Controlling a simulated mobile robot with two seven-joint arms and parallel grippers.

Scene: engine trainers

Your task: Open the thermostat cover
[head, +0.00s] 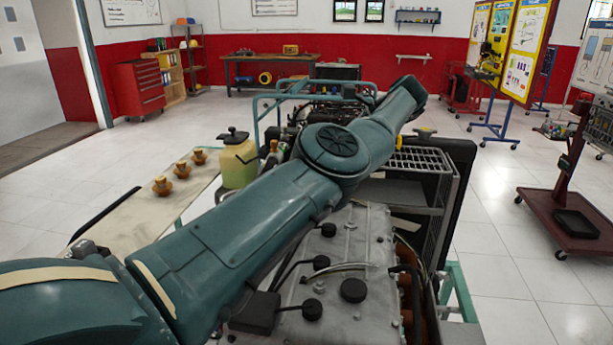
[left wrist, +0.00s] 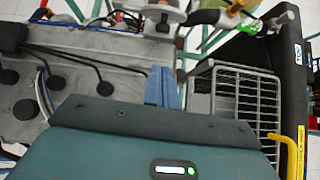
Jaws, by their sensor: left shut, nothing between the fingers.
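The engine (head: 345,245) stands in front of me, with a grey top and black caps; its top also shows in the left wrist view (left wrist: 115,55). A silvery round housing (left wrist: 165,12) is at the top edge of the left wrist view, partly cut off; I cannot tell whether it is the thermostat cover. My left gripper (left wrist: 162,85) has blue fingers that are shut and empty, between the engine top and a wire guard. My left arm crosses the head view and hides part of the engine. My right gripper is in neither view.
A wire guard (head: 440,160) and a black panel (head: 464,165) stand right of the engine. A yellowish bottle (head: 238,163) and a tan bench (head: 130,220) with three brass parts (head: 181,169) are at left. A yellow bent rod (left wrist: 290,140) is near the gripper's right.

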